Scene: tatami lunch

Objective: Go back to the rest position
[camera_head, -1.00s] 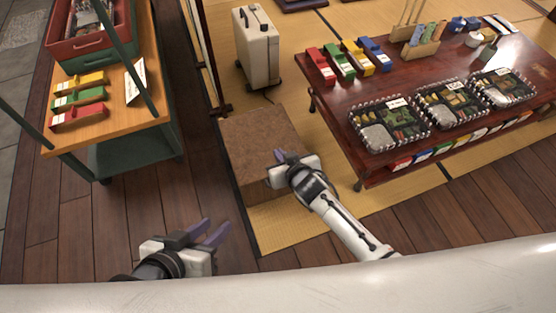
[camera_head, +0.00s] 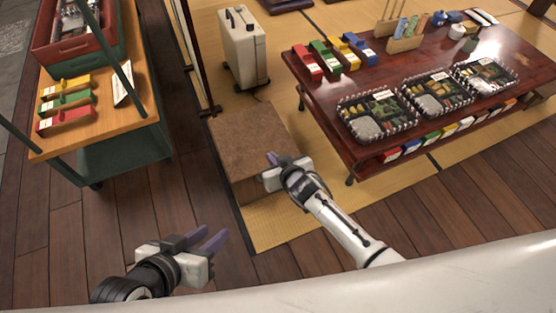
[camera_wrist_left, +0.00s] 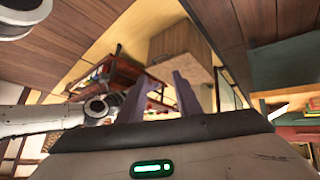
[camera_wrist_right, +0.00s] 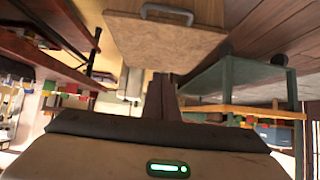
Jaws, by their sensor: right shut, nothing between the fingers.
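My left gripper (camera_head: 214,238) is at the lower left of the head view, above the dark plank floor. Its two purple-grey fingers are apart and empty, and they also show apart in the left wrist view (camera_wrist_left: 160,100). My right gripper (camera_head: 272,159) is in front of the brown box-like step (camera_head: 252,135) in the head view. In the right wrist view its fingers (camera_wrist_right: 161,96) are together with nothing between them. I cannot tell if it touches the step; in the right wrist view they look apart.
A low red-brown table (camera_head: 385,80) with several bento boxes (camera_head: 375,117) stands on the tatami at right. A wooden-topped cart (camera_head: 115,115) with coloured blocks and a red crate (camera_head: 75,47) is at left. A white suitcase (camera_head: 243,48) stands behind the step. Plank floor lies clear between.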

